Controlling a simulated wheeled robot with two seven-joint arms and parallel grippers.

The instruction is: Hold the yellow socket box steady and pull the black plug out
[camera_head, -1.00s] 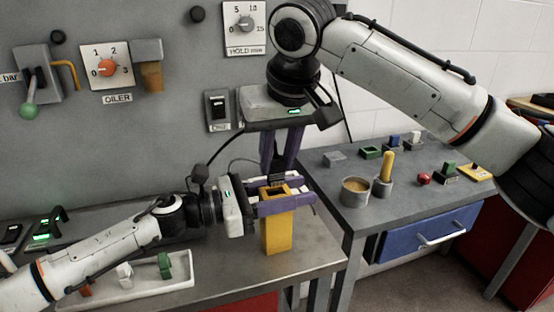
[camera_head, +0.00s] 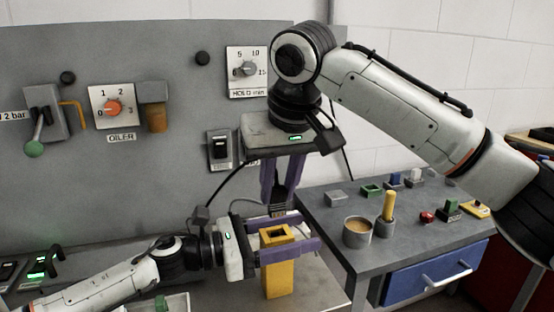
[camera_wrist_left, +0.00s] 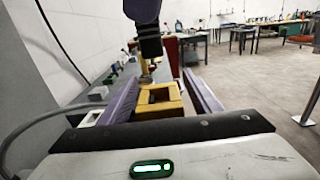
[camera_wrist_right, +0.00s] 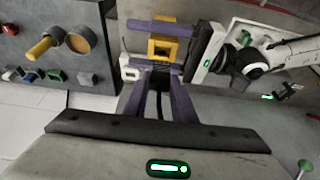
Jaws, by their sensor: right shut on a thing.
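The yellow socket box (camera_head: 279,279) stands upright, its square top opening showing. It also shows in the left wrist view (camera_wrist_left: 173,106) and the right wrist view (camera_wrist_right: 162,28). My left gripper (camera_head: 290,236) has its purple fingers on either side of the box near its top. They look open, with a narrow gap visible in the left wrist view. My right gripper (camera_head: 279,190) points down from above, shut on the black plug (camera_head: 278,209). The plug is above the box top, with a gap below it. In the left wrist view the plug (camera_wrist_left: 150,46) also hangs over the box.
A grey panel with dials (camera_head: 112,107) and a switch (camera_head: 220,150) stands behind. A side table at right carries a cup (camera_head: 357,232), a yellow-handled pestle-like thing (camera_head: 389,206) and several small blocks. A dark cable runs near the panel.

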